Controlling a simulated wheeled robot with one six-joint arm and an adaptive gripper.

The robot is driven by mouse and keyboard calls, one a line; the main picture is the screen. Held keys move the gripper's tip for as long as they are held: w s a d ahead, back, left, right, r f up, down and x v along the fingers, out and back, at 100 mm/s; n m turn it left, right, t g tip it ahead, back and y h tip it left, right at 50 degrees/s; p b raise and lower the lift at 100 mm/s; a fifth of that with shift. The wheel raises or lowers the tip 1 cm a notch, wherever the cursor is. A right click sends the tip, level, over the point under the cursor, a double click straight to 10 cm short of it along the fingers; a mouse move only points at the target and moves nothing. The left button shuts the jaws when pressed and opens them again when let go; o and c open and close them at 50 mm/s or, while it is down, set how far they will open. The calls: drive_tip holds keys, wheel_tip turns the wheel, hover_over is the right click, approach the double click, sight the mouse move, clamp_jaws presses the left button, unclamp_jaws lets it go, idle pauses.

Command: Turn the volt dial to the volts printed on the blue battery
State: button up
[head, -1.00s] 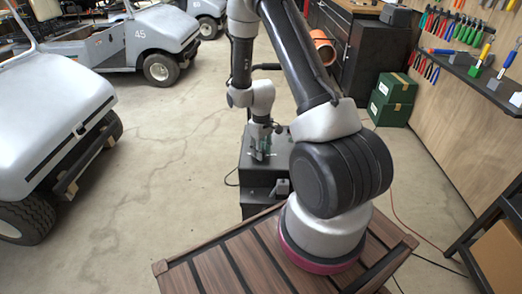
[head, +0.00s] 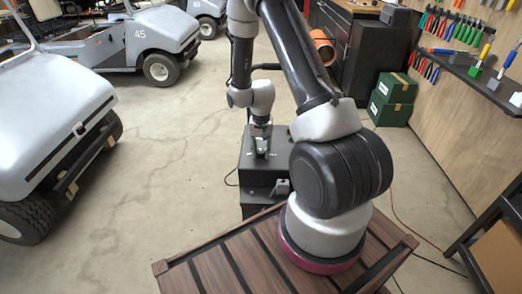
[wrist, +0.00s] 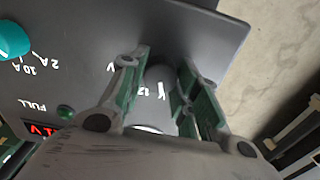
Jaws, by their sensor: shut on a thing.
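A dark round knob (wrist: 160,76), which looks like the volt dial, sits between the green-padded fingers of my gripper (wrist: 164,82). The gripper is shut on it; it also shows over the box top in the head view (head: 260,142). White marks, a "V" and what looks like "12", show near the knob. The fingers hide part of the scale, and I cannot read where the dial points. I see no blue battery.
A teal knob (wrist: 12,40) with "2 A" and "10 A" marks is at the panel's left. Below it are a green "FULL" lamp (wrist: 65,112) and a red display (wrist: 42,130). Golf carts (head: 50,110) stand left, green boxes (head: 391,98) back right.

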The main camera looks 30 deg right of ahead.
sight(261, 151)
drive_tip(key=m, duration=0.4)
drive_tip(key=shift+m, duration=2.6)
drive_tip(key=o, duration=1)
drive_tip(key=shift+o, duration=0.2)
wheel_tip(261, 151, up, 12)
